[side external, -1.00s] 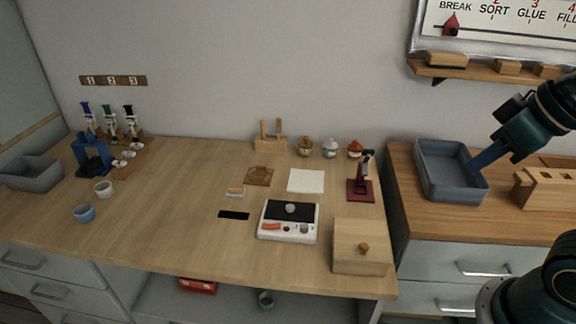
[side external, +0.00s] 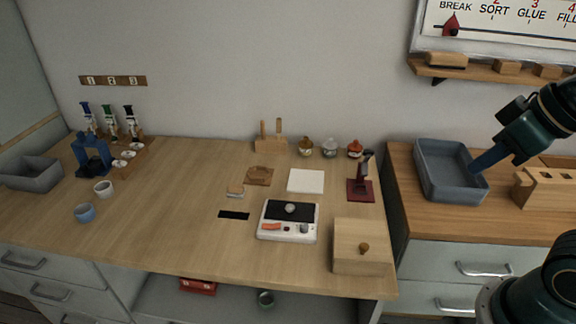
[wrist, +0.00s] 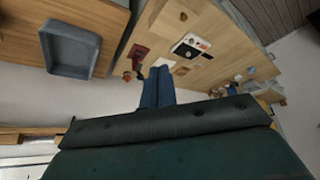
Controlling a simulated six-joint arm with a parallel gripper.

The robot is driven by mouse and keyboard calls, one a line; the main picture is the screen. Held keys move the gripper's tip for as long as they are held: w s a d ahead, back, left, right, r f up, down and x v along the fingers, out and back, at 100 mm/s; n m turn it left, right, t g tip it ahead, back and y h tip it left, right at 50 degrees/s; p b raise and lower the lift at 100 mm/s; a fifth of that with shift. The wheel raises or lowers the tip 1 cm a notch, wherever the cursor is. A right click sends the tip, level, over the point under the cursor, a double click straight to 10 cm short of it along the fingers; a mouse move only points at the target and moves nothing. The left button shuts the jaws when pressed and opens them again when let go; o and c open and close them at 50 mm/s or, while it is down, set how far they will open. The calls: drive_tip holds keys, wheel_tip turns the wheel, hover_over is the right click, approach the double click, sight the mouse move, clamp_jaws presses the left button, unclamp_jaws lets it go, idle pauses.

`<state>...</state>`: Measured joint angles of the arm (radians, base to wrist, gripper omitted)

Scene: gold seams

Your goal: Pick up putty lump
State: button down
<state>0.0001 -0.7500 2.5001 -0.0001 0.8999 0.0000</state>
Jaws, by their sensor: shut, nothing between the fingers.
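A small rounded grey lump (side external: 290,208), which looks like the putty lump, rests on the black pad of a white scale-like device (side external: 268,234) on the wooden table. My gripper (side external: 474,167) is far to the right of it, above and in front of the grey-blue tray on the side counter. In the wrist view my gripper's blue fingers (wrist: 159,72) lie together with nothing between them. The white device also shows in the wrist view (wrist: 190,46), beyond the fingertips; the lump is too small to make out clearly there.
A wooden box with a knob (side external: 358,250) and a dark red stand (side external: 360,188) are near the device. A white pad (side external: 306,180) lies behind it. The grey-blue tray (side external: 436,172) sits on the right counter.

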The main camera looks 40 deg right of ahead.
idle(0.3)
drive_tip(key=c, duration=1.2)
unclamp_jaws()
drive_tip(key=w+a+n+g, duration=0.35)
drive_tip(key=w+n, duration=0.55)
drive_tip(key=w, duration=1.1)
drive_tip(key=w+a+f+n, duration=0.2)
drive_tip(key=w+f+n, duration=0.1)
drive_tip(key=w+f, duration=0.2)
drive_tip(key=w+a+f+n+g, duration=0.1)
drive_tip(key=w+a+f+n, duration=0.1)
drive_tip(key=w+f+n, duration=0.1)
drive_tip(key=w+a+f+n+g, duration=0.1)
drive_tip(key=w+a+f+n, duration=0.1)
drive_tip(key=w+f, duration=0.4)
drive_tip(key=shift+w+a+f+n, duration=0.15)
drive_tip(key=shift+w+a+n, duration=0.1)
drive_tip(key=shift+w, duration=0.1)
drive_tip(key=shift+w+a+f+n, duration=0.1)
drive_tip(key=shift+w+f+n, duration=0.05)
drive_tip(key=shift+w+n, duration=0.15)
